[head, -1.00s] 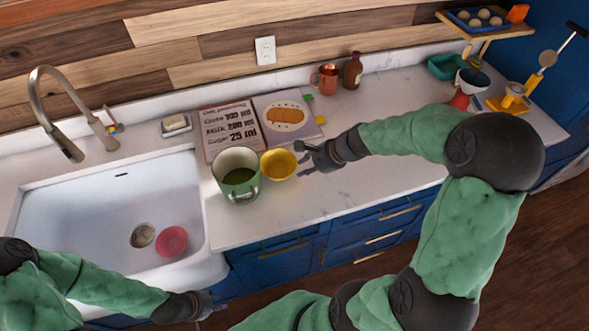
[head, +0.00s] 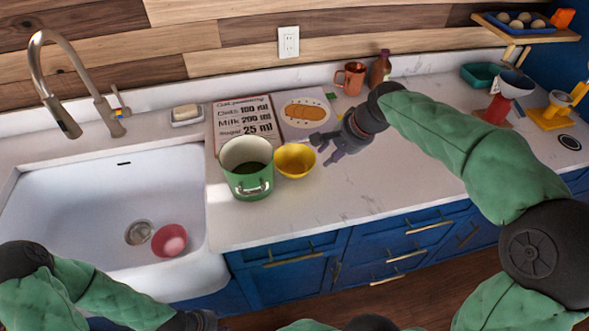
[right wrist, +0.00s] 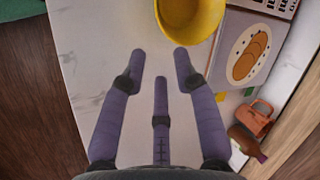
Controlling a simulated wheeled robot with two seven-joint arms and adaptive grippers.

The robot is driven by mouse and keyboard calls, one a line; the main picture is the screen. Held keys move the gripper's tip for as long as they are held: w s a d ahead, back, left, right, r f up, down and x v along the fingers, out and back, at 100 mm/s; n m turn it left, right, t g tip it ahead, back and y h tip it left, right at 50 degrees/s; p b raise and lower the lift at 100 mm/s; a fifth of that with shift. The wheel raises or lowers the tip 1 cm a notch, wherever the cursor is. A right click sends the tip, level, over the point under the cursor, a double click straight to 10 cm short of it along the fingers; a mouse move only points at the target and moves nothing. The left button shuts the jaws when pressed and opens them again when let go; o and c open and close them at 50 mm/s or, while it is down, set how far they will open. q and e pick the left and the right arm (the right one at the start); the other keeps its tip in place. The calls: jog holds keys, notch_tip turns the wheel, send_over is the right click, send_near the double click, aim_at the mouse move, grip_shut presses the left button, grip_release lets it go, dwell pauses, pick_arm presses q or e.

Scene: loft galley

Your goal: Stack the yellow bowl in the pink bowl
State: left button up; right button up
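The yellow bowl (head: 295,161) stands upright on the counter, just right of a green pot. It also shows at the top of the right wrist view (right wrist: 190,18). The pink bowl (head: 169,241) sits in the sink, beside the drain. My right gripper (head: 326,150) is open and empty, to the right of the yellow bowl and apart from it. In the right wrist view its spread fingers (right wrist: 160,70) point towards the bowl. My left gripper (head: 205,322) is at the bottom edge, mostly cut off, so its fingers cannot be made out.
The green pot (head: 247,168) stands close against the yellow bowl's left side. An open recipe book (head: 243,121) lies behind them. The white sink (head: 75,222) has a raised front wall. A copper mug (head: 350,78) and brown bottle (head: 380,68) stand at the back.

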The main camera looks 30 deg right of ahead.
jog(key=b+x, duration=0.3)
jog(key=x, duration=0.6)
jog(key=shift+w+a+f+b, duration=0.1)
jog(key=shift+w+f+b, duration=0.2)
jog(key=shift+b, duration=0.05)
grip_shut()
jog(key=shift+r, duration=0.1)
